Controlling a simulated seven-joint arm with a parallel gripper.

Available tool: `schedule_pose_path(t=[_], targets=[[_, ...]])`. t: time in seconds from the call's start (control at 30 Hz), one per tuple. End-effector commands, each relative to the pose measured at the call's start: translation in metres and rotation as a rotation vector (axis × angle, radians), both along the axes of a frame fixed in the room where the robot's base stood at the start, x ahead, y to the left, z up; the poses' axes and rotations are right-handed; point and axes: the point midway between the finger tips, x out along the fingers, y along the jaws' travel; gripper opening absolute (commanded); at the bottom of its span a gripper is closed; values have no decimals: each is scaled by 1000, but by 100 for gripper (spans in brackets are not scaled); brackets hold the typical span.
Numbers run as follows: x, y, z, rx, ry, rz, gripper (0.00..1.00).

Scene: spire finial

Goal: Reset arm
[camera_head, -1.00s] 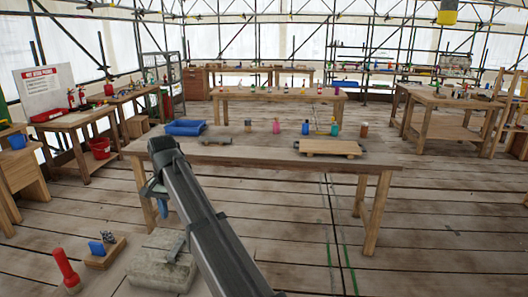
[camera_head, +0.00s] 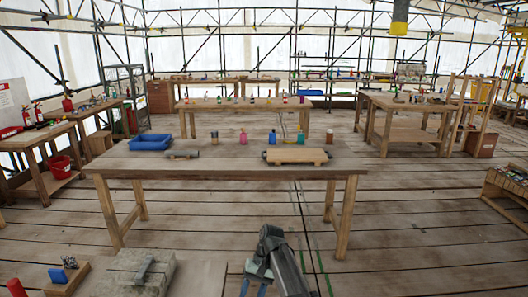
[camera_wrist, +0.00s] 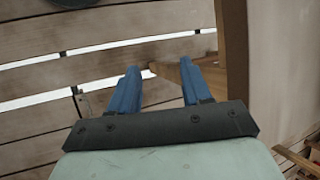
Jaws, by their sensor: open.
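My gripper (camera_head: 256,284) is at the bottom middle of the head view, low in front of the nearest workbench (camera_head: 218,173) and apart from it. In the wrist view its two blue fingers (camera_wrist: 158,88) stand apart with nothing between them. Wooden floor planks with bright gaps and a wooden post show beyond the fingers.
The bench holds a blue tray (camera_head: 150,142), a wooden board with dark ends (camera_head: 296,156), a small dark tool (camera_head: 182,155) and several bottles. A stone block (camera_head: 128,272) and a red torch-like object (camera_head: 16,287) are at the lower left.

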Motion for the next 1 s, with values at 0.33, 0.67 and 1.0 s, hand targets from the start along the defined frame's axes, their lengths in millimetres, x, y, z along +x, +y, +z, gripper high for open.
schedule_pose_path(t=[0.33,0.67,1.0], targets=[[-49,-51,-115,-87,33,-46,48],[-111,-98,-204,-166,63,-63,48],[-191,-143,-278,-240,96,-55,48]])
